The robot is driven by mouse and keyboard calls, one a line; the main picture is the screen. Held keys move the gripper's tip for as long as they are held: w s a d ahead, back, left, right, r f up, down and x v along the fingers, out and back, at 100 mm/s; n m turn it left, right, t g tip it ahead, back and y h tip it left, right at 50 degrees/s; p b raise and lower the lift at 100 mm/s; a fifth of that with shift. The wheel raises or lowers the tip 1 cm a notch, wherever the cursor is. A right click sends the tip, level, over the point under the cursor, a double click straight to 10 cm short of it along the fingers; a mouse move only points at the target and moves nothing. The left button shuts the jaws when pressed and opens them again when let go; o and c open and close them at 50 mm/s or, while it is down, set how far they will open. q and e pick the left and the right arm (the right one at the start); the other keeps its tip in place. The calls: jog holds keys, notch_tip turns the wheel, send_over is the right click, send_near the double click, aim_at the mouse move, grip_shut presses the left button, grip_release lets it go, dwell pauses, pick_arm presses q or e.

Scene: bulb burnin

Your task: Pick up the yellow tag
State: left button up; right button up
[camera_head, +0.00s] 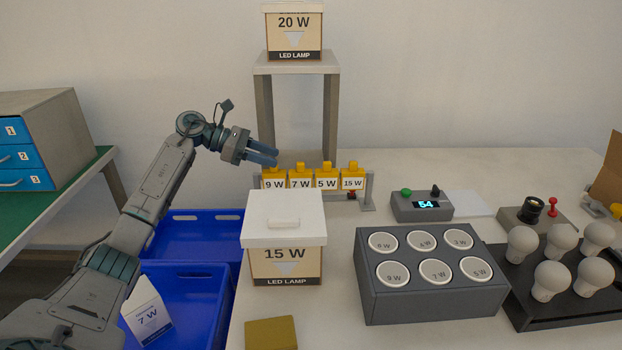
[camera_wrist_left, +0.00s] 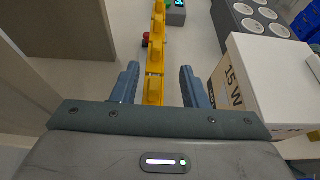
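Several yellow tags with white labels stand in a row on a grey rack (camera_head: 367,190): 9 W (camera_head: 274,182), 7 W (camera_head: 300,180), 5 W (camera_head: 326,180) and 15 W (camera_head: 352,179). My left gripper (camera_head: 276,156) comes in from the left, its fingertips by the top of the 9 W tag, partly covering it. In the left wrist view my left gripper (camera_wrist_left: 160,82) is open, its blue fingers well apart. The row of yellow tags (camera_wrist_left: 157,55) runs between and beyond them; contact cannot be seen. My right gripper is not in view.
A white-lidded 15 W box (camera_head: 285,265) stands in front of the rack, close to the right finger in the wrist view. A shelf stand (camera_head: 264,105) bearing a 20 W box (camera_head: 294,35) rises behind. Blue bins (camera_head: 190,300) lie left. A grey socket block (camera_head: 430,305) stands right.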

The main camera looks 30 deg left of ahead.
aim_at(292, 171)
pick_arm(q)
jog(key=shift+x, duration=0.75)
jog(key=shift+w+p+x, duration=0.25)
jog(key=shift+p+x, duration=0.55)
jog(key=shift+x, duration=1.8)
jog(key=shift+a, duration=0.2)
grip_shut()
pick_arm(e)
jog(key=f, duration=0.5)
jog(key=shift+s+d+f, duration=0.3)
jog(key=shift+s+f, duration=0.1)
